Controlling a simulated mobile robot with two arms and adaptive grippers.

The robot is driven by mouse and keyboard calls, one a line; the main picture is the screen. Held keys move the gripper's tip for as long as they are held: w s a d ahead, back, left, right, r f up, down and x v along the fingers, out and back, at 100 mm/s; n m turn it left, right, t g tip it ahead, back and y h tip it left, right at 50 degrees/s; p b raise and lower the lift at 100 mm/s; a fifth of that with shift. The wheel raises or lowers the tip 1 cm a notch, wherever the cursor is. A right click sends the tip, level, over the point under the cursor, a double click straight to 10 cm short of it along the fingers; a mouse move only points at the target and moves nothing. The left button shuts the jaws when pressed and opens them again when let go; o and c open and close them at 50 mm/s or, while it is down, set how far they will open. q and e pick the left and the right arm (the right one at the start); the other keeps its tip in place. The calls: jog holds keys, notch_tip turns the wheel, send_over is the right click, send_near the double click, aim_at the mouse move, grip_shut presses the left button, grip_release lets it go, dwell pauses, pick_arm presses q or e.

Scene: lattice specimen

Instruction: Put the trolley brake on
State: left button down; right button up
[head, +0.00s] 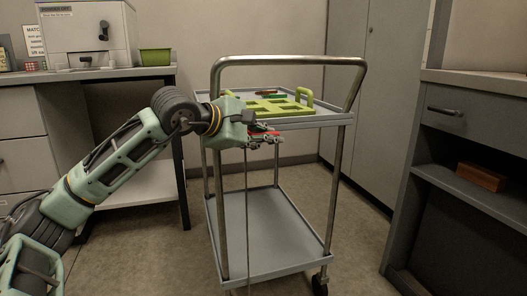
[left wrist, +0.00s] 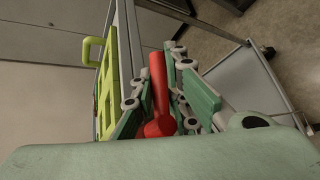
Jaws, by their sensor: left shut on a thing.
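The trolley (head: 268,262) is a grey two-shelf cart with a bent tube push handle (head: 290,60), standing in the middle of the head view. My left gripper (head: 274,139) is at its near side, just below the upper shelf. It is shut on a red handle (left wrist: 158,82), which lies between its fingers in the left wrist view and is mostly hidden in the head view. I take this for the brake handle. A thin rod (head: 246,205) runs down below the gripper. A dark castor (head: 320,284) shows at the lower right. My right gripper is not in view.
A yellow-green slotted tray (head: 275,106) with upright handles lies on the trolley's upper shelf. A bench with a machine (head: 88,38) and green bin (head: 155,57) stands left. A grey cabinet (head: 475,130) stands right. The lower shelf is empty.

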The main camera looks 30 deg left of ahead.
pick_arm(q)
jog(key=shift+d+r, duration=0.2)
jog(key=shift+r, duration=0.1)
jog(key=c, duration=1.9)
grip_release()
jog(key=shift+w+d, duration=0.1)
jog(key=shift+d, duration=0.05)
jog(key=o, duration=0.3)
jog(key=shift+f, duration=0.1)
jog(key=shift+a, duration=0.2)
jog(key=shift+s+a, duration=0.15)
jog(key=shift+s, duration=0.25)
jog(key=shift+v, duration=2.65)
